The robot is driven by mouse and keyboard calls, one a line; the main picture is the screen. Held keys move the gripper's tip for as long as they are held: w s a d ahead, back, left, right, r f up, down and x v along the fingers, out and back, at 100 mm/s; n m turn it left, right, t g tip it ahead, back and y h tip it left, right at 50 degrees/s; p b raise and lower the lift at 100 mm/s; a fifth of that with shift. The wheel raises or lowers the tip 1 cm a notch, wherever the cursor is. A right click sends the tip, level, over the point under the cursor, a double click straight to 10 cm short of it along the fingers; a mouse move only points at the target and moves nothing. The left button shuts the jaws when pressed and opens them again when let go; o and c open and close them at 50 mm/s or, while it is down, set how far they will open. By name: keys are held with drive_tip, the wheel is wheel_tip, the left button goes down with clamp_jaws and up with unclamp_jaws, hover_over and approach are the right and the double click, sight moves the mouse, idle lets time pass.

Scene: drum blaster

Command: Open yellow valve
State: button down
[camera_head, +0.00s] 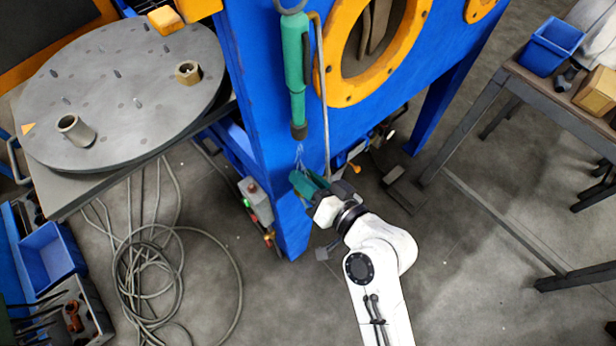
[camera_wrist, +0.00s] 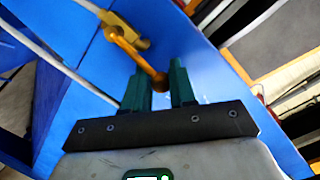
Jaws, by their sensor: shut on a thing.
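The yellow valve shows in the wrist view, with a brass-yellow body (camera_wrist: 128,29) on a thin pipe against a blue panel. Its orange-yellow lever handle (camera_wrist: 138,57) slants down and right from the body, and its rounded end lies between my fingers. My gripper (camera_wrist: 162,76) has two teal fingers shut on that handle end. In the head view my gripper (camera_head: 304,182) is low beside the blue machine's front leg, below the hanging green tool. The valve cannot be clearly made out there; my gripper and the machine seem to hide it.
The blue machine (camera_head: 270,110) has an orange-ringed round opening (camera_head: 338,85). A green tool (camera_head: 295,65) hangs above my gripper. A control box (camera_head: 256,200) is left of the leg. A round grey table (camera_head: 120,90) stands left, coiled hose (camera_head: 150,265) on the floor, a workbench (camera_head: 560,105) right.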

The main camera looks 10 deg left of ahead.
drive_tip(key=shift+s+a+f, duration=0.1)
drive_tip(key=shift+s+a, duration=0.1)
drive_tip(key=shift+a, duration=0.05)
drive_tip(key=c, duration=1)
unclamp_jaws()
drive_tip(key=shift+d, duration=0.1)
drive_tip(key=shift+s+d, duration=0.25)
drive_tip(key=shift+d, duration=0.2)
drive_tip(key=b+v, duration=0.1)
drive_tip(key=v, duration=0.8)
drive_tip(key=shift+s+d+r, duration=0.2)
drive_tip(key=shift+d+r, duration=0.05)
